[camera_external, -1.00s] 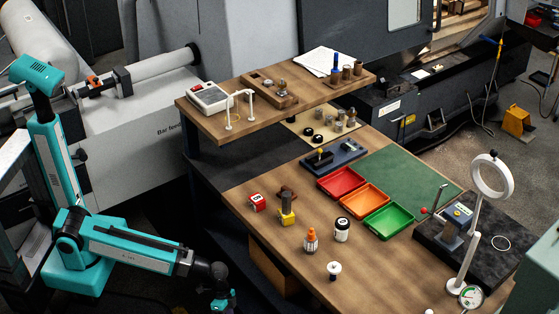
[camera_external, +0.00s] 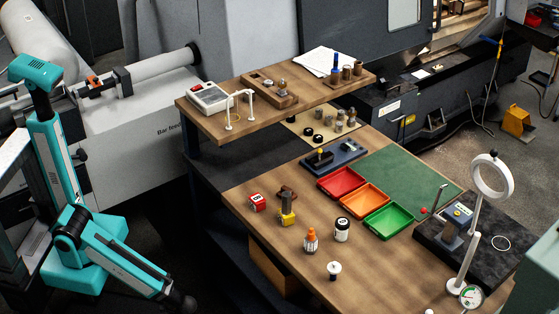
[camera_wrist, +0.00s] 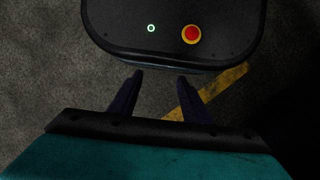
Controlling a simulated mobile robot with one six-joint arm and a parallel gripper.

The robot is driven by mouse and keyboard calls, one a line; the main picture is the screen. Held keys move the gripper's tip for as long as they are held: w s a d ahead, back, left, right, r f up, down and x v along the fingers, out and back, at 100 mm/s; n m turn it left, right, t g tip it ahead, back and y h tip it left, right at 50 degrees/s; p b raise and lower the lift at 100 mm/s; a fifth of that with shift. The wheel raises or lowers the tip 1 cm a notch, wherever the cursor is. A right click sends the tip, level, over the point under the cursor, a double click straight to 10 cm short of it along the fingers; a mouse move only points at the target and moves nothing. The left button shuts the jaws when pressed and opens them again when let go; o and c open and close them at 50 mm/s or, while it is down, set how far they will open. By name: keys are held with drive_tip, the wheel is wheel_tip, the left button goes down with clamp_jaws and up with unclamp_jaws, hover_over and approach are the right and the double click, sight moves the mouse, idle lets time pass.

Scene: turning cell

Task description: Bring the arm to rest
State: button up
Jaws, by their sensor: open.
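My teal arm stands at the left of the external view, bent down beside the workbench (camera_external: 285,265). Its forearm slopes down to the right, and its end runs to the bottom edge, so the gripper is out of that picture. In the wrist view my gripper (camera_wrist: 157,95) shows two dark fingers spread apart with nothing between them. It points at the floor (camera_wrist: 50,70) and at the edge of a dark rounded panel with a red button and a green light, which I take as part of my base.
The bench holds a red tray (camera_external: 341,181), an orange tray (camera_external: 364,200), a green tray (camera_external: 389,221), small bottles and a dial gauge stand. A raised shelf (camera_external: 240,115) stands at its back. A yellow floor line (camera_wrist: 205,92) shows below my gripper. A bar feeder is behind my arm.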

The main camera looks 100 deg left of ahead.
drive_tip(key=s, duration=0.2)
drive_tip(key=s+a+f, duration=0.1)
drive_tip(key=shift+s+g+y, duration=0.2)
drive_tip(key=shift+g+y, duration=0.1)
